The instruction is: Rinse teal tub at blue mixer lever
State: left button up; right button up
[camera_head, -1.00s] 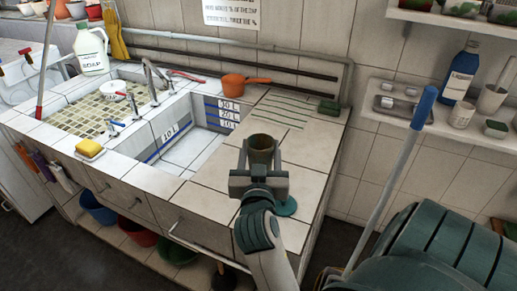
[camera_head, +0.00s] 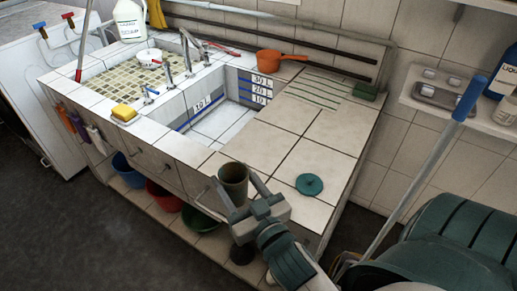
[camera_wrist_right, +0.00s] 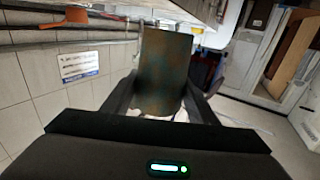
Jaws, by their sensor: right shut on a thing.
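The teal tub (camera_head: 233,176) looks dark and brownish, with its open mouth up, in the head view. My right gripper (camera_head: 240,196) is shut on it and holds it at the counter's front edge, right of the sink basin. In the right wrist view the tub (camera_wrist_right: 163,72) stands between the fingers (camera_wrist_right: 160,105), its teal wall covered in brown patches. A small blue lever (camera_head: 151,91) sits by the tap on the sink's front ledge, left of the tub and apart from it. My left gripper is not in view.
A teal lid (camera_head: 310,184) lies on the counter, right of the tub. The deep basin (camera_head: 222,125) has marked walls. An orange pan (camera_head: 275,61), yellow sponge (camera_head: 124,112) and soap jug (camera_head: 129,20) stand around the sink. A blue-topped pole (camera_head: 467,98) rises at right.

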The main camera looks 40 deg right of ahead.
aim_at(144, 87)
jog(key=i+z, duration=0.1)
jog(key=z, duration=0.3)
jog(key=i+j+z, duration=0.1)
jog(key=z, duration=0.35)
jog(key=j+z, duration=0.2)
jog(key=z, duration=0.2)
jog(key=i+j+z, duration=0.1)
jog(key=j, duration=0.3)
jog(key=i+j+z, duration=0.1)
jog(key=j, duration=0.3)
jog(key=i+j+z, duration=0.1)
jog(key=i+j, duration=0.15)
jog(key=j, duration=0.15)
jog(key=i+j+z, duration=0.15)
jog(key=j, duration=0.3)
jog(key=k+l, duration=0.05)
